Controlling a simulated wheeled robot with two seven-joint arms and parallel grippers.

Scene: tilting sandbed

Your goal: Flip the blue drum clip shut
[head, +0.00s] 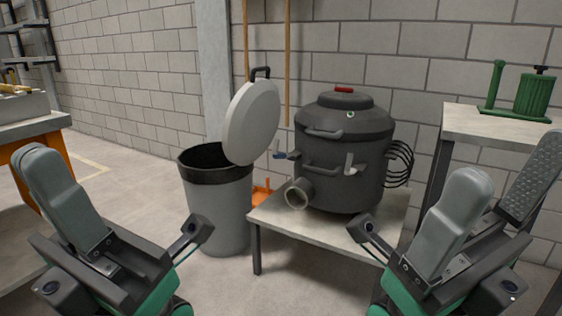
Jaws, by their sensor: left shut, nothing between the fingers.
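The dark grey drum (340,135) stands upright on a low table in the middle of the head view. A small blue clip (278,155) sticks out to the left from the drum's left side, near a dark fitting. A pale grey clip (350,166) shows on the drum's front. My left gripper (45,165) is at the lower left, shut and empty, well apart from the drum. My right gripper (507,165) is at the lower right with its two fingers apart, also clear of the drum.
A grey bin (220,205) with its lid (252,122) raised stands just left of the drum, close to the blue clip. A wide pipe stub (299,194) juts from the drum's lower front. The low table (290,227) has bare room in front. A side table (497,127) holds a green device.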

